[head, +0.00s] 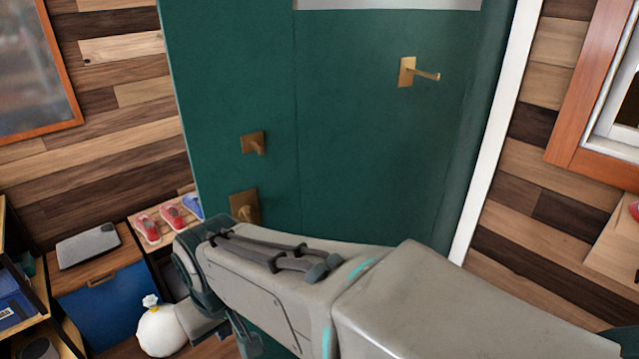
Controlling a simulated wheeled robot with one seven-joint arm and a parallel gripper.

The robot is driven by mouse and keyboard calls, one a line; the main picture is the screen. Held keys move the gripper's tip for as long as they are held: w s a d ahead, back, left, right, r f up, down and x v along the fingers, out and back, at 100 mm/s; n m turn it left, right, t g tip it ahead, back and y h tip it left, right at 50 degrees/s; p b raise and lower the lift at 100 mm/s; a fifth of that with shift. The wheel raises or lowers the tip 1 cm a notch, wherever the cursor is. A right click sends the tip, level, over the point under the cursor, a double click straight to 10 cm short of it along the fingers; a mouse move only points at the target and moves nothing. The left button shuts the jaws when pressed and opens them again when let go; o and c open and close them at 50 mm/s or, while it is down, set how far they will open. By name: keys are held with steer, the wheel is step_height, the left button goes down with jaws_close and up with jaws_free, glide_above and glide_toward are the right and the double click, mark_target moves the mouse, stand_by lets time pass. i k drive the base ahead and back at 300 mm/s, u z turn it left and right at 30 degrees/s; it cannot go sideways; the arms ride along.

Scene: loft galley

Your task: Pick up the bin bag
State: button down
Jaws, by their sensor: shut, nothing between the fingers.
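The bin bag (161,331) is a white, rounded, full sack with a yellow tie at its gathered neck. It stands upright on the floor at the lower left in the head view. My gripper (212,331) is just to the right of the bag in the picture, below the end of my arm. It is shut and holds nothing. Its fingertips are hard to make out. Part of the bag's right side is hidden behind my gripper, and I cannot tell whether they touch.
A green door (370,150) with brass handles stands behind my arm. A wooden bench (160,213) carries red and blue shoes. A blue-fronted cabinet (110,305) with a grey flat item (88,246) on top stands behind the bag. A dark-framed shelf (38,290) is at the left edge.

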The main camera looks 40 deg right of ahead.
mark_target(158, 333)
steer(key=u, duration=0.65)
steer(key=i, duration=0.65)
steer(key=u, duration=0.7)
steer(key=i, duration=0.75)
steer(key=z, duration=0.55)
steer(key=i, duration=0.5)
steer(key=z, duration=0.4)
